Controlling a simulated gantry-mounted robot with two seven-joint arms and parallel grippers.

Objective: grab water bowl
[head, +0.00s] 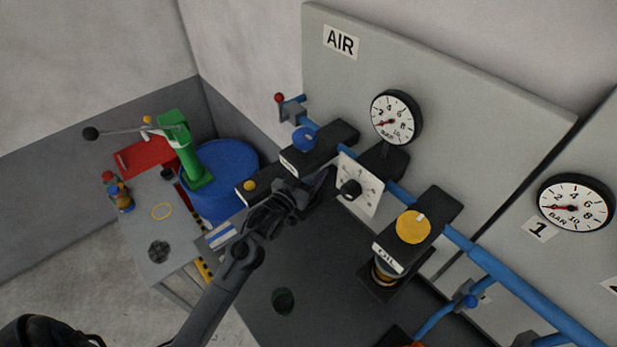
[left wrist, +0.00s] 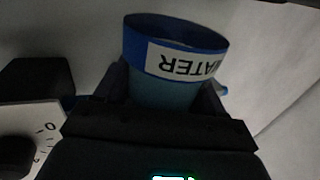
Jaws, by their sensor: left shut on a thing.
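The water bowl (left wrist: 165,92) fills the middle of the left wrist view. It is a bluish cup with a blue rim and a white WATER label that reads upside down. Its open top shows. My left gripper (head: 318,187) is shut on the bowl, with one dark finger on each side of it. In the head view the gripper is just below the black filter body with a blue knob (head: 303,139), and it mostly hides the bowl. I cannot tell there how far the bowl is from that body. My right gripper is not in view.
A dial plate (head: 361,186) is close to the right of the gripper. The OIL unit with a yellow knob (head: 413,227) and a blue pipe (head: 458,240) are further right. A blue drum (head: 225,160) and a bench (head: 175,238) stand at the left. The dark worktop (head: 325,270) has free room.

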